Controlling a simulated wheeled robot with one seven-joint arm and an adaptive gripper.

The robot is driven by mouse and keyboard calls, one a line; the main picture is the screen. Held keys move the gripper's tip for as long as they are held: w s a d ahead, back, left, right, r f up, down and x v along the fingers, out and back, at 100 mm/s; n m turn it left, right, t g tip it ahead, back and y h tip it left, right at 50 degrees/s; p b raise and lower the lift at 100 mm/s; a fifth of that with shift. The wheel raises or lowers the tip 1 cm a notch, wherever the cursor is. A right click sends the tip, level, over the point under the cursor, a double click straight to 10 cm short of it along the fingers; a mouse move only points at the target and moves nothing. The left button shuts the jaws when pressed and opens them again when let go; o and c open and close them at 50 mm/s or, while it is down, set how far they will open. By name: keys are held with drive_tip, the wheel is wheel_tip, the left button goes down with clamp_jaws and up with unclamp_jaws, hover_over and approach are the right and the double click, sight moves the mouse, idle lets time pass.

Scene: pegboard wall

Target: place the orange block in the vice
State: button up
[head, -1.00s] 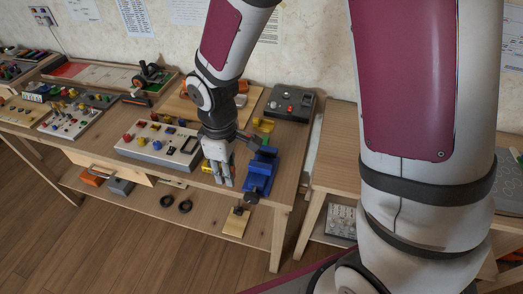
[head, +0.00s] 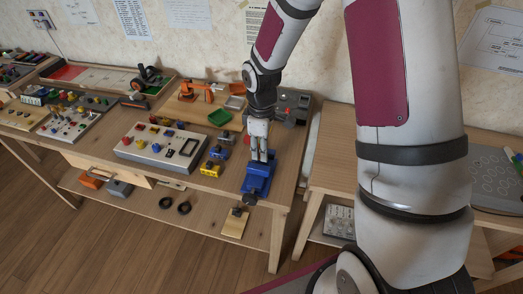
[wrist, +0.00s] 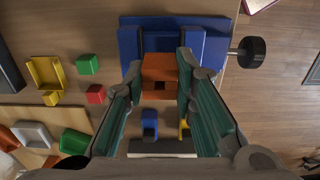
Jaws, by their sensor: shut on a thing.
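The orange block (wrist: 159,70) is held between the two fingertips of my gripper (wrist: 160,78) in the wrist view. It overlaps the blue vice (wrist: 215,45), and I cannot tell whether it sits down between the jaws or is above them. In the head view my gripper (head: 259,156) points down at the blue vice (head: 258,183) at the front right of the workbench. The block is not distinguishable there, hidden by the fingers. The vice's black handle knob (wrist: 252,52) shows at the right in the wrist view.
A blue block (wrist: 149,122) and a yellow block (head: 211,169) stand left of the vice in the head view. A grey control panel (head: 160,146) lies further left. A green tray (head: 220,117) is behind. Green (wrist: 88,64) and red (wrist: 95,94) blocks lie near the vice.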

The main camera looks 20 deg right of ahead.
drive_tip(key=shift+f, duration=0.7)
drive_tip(key=shift+f, duration=0.2)
drive_tip(key=shift+s+f+b, duration=0.2)
drive_tip(key=shift+f+b, duration=0.1)
drive_tip(key=shift+f, duration=0.15)
drive_tip(key=o, duration=0.9)
drive_tip(key=shift+o, duration=0.2)
drive_tip(key=shift+w+f, duration=0.1)
drive_tip(key=shift+f, duration=0.05)
